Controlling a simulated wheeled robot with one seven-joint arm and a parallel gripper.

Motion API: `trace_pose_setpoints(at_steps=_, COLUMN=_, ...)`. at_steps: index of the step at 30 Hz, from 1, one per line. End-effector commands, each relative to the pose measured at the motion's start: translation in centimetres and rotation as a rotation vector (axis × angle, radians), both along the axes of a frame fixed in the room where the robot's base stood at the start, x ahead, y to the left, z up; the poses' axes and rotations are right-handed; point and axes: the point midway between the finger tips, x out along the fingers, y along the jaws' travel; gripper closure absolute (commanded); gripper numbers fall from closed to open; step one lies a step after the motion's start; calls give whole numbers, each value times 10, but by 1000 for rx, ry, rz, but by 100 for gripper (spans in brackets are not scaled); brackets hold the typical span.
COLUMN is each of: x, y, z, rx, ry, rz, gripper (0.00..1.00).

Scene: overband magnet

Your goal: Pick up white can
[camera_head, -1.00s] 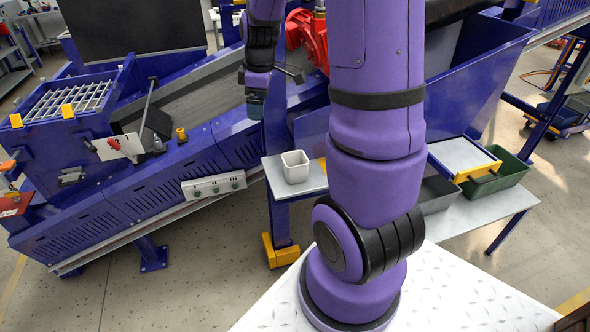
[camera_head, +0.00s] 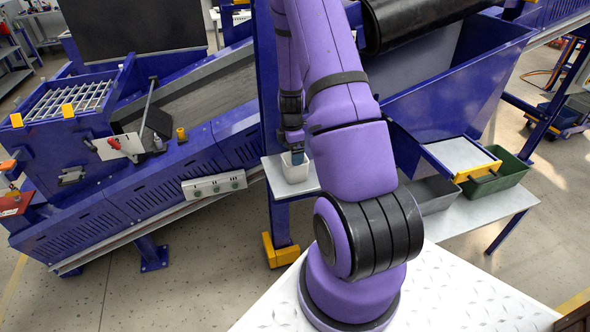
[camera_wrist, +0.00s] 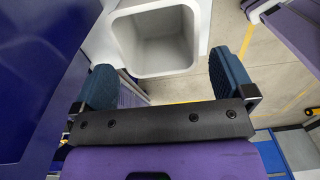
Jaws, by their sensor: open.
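The white can (camera_head: 294,174) is a square, open-topped container. It stands upright on a small grey shelf (camera_head: 308,187) beside a blue post. In the wrist view the can (camera_wrist: 155,45) looks empty and is seen from above. My gripper (camera_head: 297,158) is at the can's top in the head view and hides part of its rim. In the wrist view my gripper (camera_wrist: 165,75) is open, with one blue finger on each side of the can's near edge. I see no finger touching the can. Exact depth cannot be told.
A blue conveyor frame (camera_head: 150,190) with a control box (camera_head: 214,185) stands left of the shelf. To the right, a grey bin (camera_head: 432,194) and a green bin (camera_head: 500,178) stand on a low table (camera_head: 480,222). The blue post (camera_head: 268,90) rises close to my gripper.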

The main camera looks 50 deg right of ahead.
Motion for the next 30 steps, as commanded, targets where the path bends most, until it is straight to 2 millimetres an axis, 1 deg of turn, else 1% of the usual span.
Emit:
trace_pose_setpoints(at_steps=1, x=0, y=0, z=-6, rx=1, ry=2, rz=-2, gripper=0)
trace_pose_setpoints(at_steps=3, x=-1, y=0, z=-11, rx=1, ry=2, rz=-3, gripper=0)
trace_pose_setpoints(at_steps=8, x=0, y=0, z=-19, rx=0, ry=0, rz=-1, gripper=0)
trace_pose_setpoints(at_steps=15, x=0, y=1, z=-50, rx=2, ry=3, rz=-3, gripper=0)
trace_pose_setpoints(at_steps=18, x=0, y=0, z=-60, rx=0, ry=0, rz=-2, gripper=0)
trace_pose_setpoints(at_steps=22, x=0, y=0, z=-66, rx=-1, ry=-1, rz=-2, gripper=0)
trace_pose_setpoints(at_steps=28, x=0, y=0, z=-66, rx=-1, ry=-2, rz=-2, gripper=0)
trace_pose_setpoints(at_steps=29, x=0, y=0, z=-66, rx=-1, ry=-2, rz=-2, gripper=5)
trace_pose_setpoints(at_steps=30, x=0, y=0, z=-66, rx=-1, ry=-2, rz=-2, gripper=14)
